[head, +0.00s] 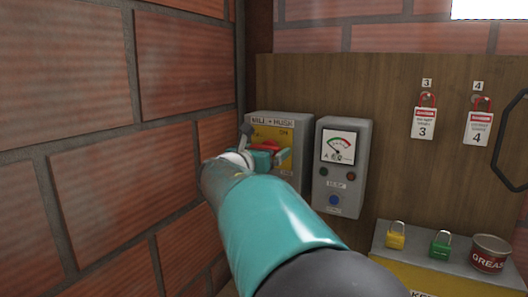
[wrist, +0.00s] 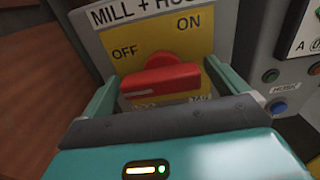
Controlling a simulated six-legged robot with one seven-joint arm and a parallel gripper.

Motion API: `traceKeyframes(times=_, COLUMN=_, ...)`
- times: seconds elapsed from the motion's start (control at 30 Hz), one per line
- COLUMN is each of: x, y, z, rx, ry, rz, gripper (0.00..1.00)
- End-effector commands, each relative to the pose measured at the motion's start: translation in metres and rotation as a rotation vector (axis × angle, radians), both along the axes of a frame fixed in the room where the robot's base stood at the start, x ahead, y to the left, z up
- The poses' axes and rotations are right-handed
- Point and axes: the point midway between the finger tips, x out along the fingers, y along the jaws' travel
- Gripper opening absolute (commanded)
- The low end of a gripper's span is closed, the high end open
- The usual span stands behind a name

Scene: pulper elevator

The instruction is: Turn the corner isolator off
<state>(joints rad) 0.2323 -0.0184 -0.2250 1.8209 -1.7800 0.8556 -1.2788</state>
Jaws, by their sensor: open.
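The corner isolator (head: 268,122) is a grey box with a yellow plate, labelled MILL + HUSK, on the board beside the brick corner. In the wrist view, its yellow plate (wrist: 118,38) reads OFF at the left and ON at the upper right. Its red handle (wrist: 160,82) lies roughly crosswise, with a pale line near its left end; it also shows in the head view (head: 267,145). My gripper (wrist: 160,92) is open, one finger at each side of the handle. Contact cannot be told. My gripper (head: 267,158) partly hides the isolator in the head view.
A grey meter box (head: 342,165) with buttons stands close at the right. The brick wall (head: 80,130) is close at the left. Tags with red padlocks (head: 424,122) hang farther right. A yellow padlock (head: 396,236), green padlock (head: 441,245) and grease tin (head: 489,254) stand below.

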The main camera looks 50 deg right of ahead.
Motion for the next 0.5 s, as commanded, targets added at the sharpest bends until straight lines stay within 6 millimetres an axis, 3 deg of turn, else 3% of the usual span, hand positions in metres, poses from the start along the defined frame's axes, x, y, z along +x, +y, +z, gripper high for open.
traceKeyframes(times=0.23, x=-0.005, y=0.016, z=0.001, rx=0.001, ry=-0.002, rz=0.002, gripper=0.98)
traceKeyframes(times=0.5, x=-0.020, y=0.071, z=0.001, rx=0.001, ry=-0.002, rz=0.004, gripper=0.98)
